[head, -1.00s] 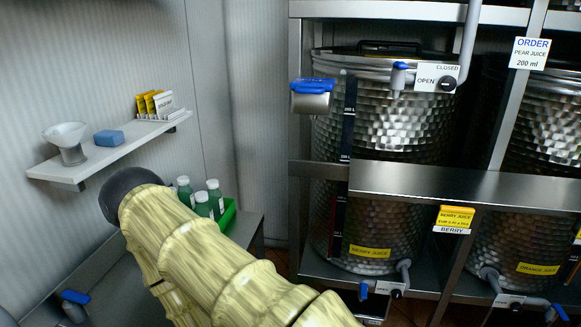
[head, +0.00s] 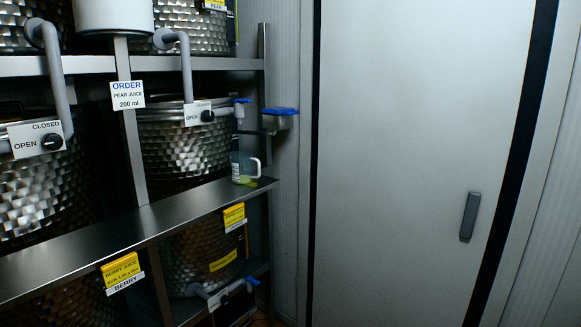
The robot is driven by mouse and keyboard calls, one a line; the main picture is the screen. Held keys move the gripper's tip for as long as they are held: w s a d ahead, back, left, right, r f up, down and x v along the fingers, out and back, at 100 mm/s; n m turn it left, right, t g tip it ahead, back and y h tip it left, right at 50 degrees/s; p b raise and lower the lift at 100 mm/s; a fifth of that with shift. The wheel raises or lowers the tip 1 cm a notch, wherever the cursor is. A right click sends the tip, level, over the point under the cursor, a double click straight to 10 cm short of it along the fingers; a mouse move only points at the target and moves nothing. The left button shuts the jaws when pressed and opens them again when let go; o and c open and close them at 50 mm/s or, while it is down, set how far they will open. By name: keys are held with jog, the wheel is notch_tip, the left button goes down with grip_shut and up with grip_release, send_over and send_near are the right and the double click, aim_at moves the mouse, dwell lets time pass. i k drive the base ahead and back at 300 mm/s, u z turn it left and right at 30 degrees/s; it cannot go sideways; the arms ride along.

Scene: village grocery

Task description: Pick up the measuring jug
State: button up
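The measuring jug (head: 243,168) is a small clear vessel with a pale handle on its right side. It stands upright at the right end of the steel ledge (head: 170,212). A little yellow-green shows at its base; I cannot tell whether that is liquid. A blue-handled tap (head: 240,106) is just above it. My gripper and arm are out of this view.
Steel tanks (head: 172,157) stand behind the ledge, with pipes and open/closed valve signs. An order card (head: 127,95) reads pear juice, 200 ml. A blue-lidded holder (head: 279,118) is on the wall right of the jug. A large pale door (head: 410,160) fills the right.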

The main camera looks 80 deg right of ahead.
aim_at(241, 162)
jog(key=z, duration=3.65)
jog(key=i, duration=0.8)
jog(key=u, duration=1.35)
